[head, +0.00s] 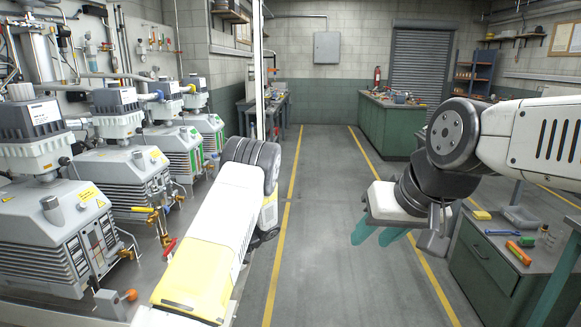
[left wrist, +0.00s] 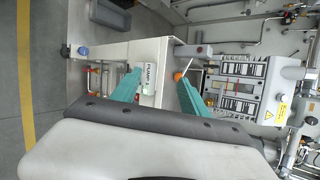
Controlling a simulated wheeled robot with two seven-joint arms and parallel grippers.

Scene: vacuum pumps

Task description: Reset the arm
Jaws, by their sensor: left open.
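My left arm (head: 213,235), white and yellow with a dark ribbed joint, reaches forward from the bottom centre in the head view, beside the pump bench. Its gripper is hidden there behind the arm. In the left wrist view my left gripper (left wrist: 158,92) shows two teal fingers spread apart with nothing between them, over the bench end with a "PUMP" label (left wrist: 150,78). My right arm (head: 530,135) comes in from the right. Its gripper (head: 375,238) points down over the aisle, teal fingers apart and empty, clear of the green cabinet.
Several grey vacuum pumps (head: 115,180) line the bench on the left. A green cabinet (head: 490,262) at the right carries an orange-handled tool (head: 519,252), a yellow block (head: 482,215) and a grey tray (head: 521,217). The floor aisle (head: 325,190) between yellow lines is clear.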

